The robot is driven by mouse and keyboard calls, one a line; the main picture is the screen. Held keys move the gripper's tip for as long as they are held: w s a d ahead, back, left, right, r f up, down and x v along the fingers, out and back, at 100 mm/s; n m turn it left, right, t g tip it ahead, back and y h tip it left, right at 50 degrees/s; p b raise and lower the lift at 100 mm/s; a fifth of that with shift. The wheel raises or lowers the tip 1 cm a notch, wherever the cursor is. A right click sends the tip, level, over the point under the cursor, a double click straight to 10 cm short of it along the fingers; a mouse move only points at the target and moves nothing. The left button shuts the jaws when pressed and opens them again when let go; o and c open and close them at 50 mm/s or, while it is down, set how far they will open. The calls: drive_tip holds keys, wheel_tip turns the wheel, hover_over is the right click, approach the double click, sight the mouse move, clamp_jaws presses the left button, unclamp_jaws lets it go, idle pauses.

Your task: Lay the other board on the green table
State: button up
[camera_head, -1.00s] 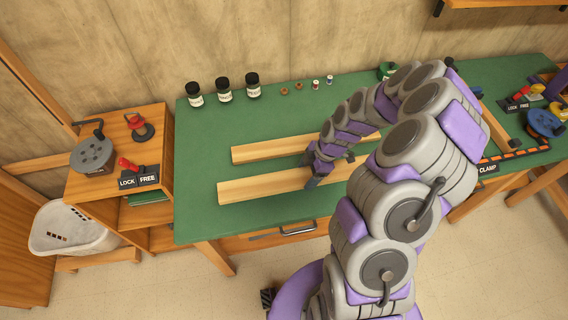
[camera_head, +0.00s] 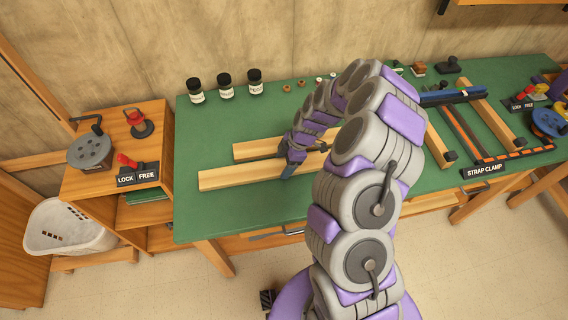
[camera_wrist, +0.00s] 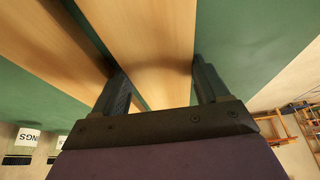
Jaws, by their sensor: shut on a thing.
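Two long pale wooden boards lie side by side along the green table (camera_head: 215,214). The far board (camera_head: 255,150) rests behind the near board (camera_head: 235,178), with a narrow green gap between them. My gripper (camera_head: 289,168) is shut on the near board, from above. In the wrist view the two fingers (camera_wrist: 160,80) stand on either side of the held board (camera_wrist: 150,40). The other board (camera_wrist: 50,40) runs along the left. The right ends of both boards are hidden behind my arm. I cannot tell whether the held board touches the table.
Three dark jars (camera_head: 225,87) and small pieces stand along the back edge. On the right, a strap clamp frame (camera_head: 470,130) holds wooden bars. A low cabinet (camera_head: 115,200) with knobs stands left, beside a white basket (camera_head: 68,228). The table's front left is clear.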

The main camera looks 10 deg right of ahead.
drive_tip(key=shift+d, duration=0.15)
drive_tip(key=o, duration=1.1)
drive_tip(key=shift+d, duration=0.25)
drive_tip(key=shift+a+r, duration=0.1)
drive_tip(key=shift+r, duration=0.2)
drive_tip(key=p+v, duration=0.3)
drive_tip(key=v, duration=0.9)
drive_tip(key=s+a+r+m+g+h, duration=0.1)
drive_tip(key=s+a+r+m, duration=0.5)
drive_tip(key=s+r, duration=0.75)
drive_tip(key=s+d+r+m+h, duration=0.1)
drive_tip(key=s+r+m, duration=0.1)
drive_tip(key=s+m, duration=0.4)
drive_tip(key=s+d+r+m+h, duration=0.2)
drive_tip(key=s+m, duration=0.4)
drive_tip(key=s, duration=1)
drive_tip(key=shift+d+r+g, duration=0.3)
drive_tip(key=shift+r+g, duration=0.1)
drive_tip(key=shift+r, duration=0.2)
